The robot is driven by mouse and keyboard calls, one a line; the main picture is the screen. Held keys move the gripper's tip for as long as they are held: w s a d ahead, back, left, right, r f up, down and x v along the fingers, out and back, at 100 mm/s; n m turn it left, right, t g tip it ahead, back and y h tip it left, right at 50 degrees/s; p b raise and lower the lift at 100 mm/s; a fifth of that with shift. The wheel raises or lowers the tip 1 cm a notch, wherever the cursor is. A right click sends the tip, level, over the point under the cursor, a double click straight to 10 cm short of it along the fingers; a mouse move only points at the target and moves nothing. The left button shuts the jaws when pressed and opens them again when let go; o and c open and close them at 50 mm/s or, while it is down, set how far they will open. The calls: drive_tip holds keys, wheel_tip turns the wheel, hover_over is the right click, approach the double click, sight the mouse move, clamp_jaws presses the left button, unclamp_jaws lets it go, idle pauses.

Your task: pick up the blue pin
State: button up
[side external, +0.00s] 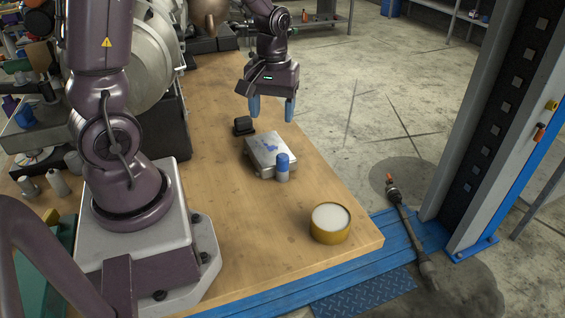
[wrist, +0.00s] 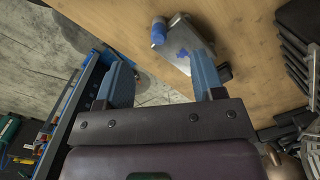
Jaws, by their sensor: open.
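The likely blue pin (side external: 282,161) is a small upright cylinder with a blue top and a pale lower part. It stands on the wooden table close to the right side of a flat silver tin (side external: 260,147) with blue marks on its lid. In the wrist view the blue cylinder (wrist: 158,32) shows near the top, beside the tin (wrist: 181,66). My gripper (side external: 272,108) is open and empty, with blue fingers pointing down. It hangs above the table, behind the tin and the cylinder in the side view. I see no other pin.
A small black block (side external: 243,126) sits left of the tin. A round yellow container with a white top (side external: 330,222) stands near the table's front right corner. The wooden table (side external: 225,215) is bare between my base and these things. Its right edge runs close to the cylinder.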

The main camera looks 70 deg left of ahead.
sight(282, 155)
drive_tip(key=w+a+f+n, duration=0.1)
drive_tip(key=f+n, duration=0.1)
drive_tip(key=f, duration=0.1)
drive_tip(key=w+a+f+n, duration=0.1)
drive_tip(key=f+n, duration=0.2)
drive_tip(key=f, duration=0.1)
drive_tip(key=w+a+f+n, duration=0.1)
drive_tip(key=f+n, duration=0.1)
drive_tip(key=f, duration=0.2)
drive_tip(key=shift+a, duration=0.3)
drive_tip(key=f, duration=0.5)
drive_tip(key=shift+w+d+f, duration=0.2)
drive_tip(key=shift+d+f, duration=0.1)
drive_tip(key=c, duration=1)
